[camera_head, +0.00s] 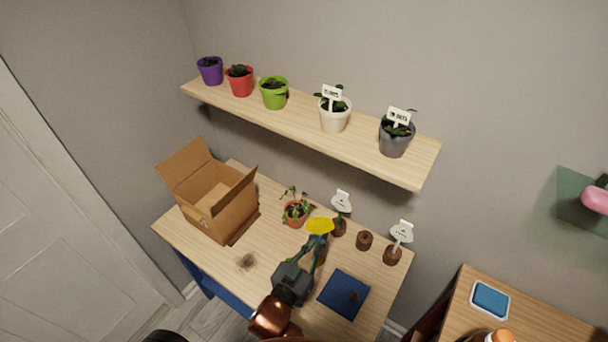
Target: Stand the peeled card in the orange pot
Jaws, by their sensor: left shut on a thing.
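The orange pot (295,218) stands on the table with a leafy green plant in it. My left gripper (318,241) reaches up from the bottom of the picture and is shut on a yellow card (320,225). The card is just right of the orange pot's plant in the picture, seemingly above the table; I cannot tell its exact height or whether it touches a leaf. The fingers partly hide its lower part. My right gripper is not in view.
An open cardboard box (222,212) stands at the table's left. White-signed brown holders (338,228) (392,255) and an empty brown holder (364,241) stand right of the pot. A blue mat (335,300) lies in front. A shelf (290,122) with several potted plants hangs above.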

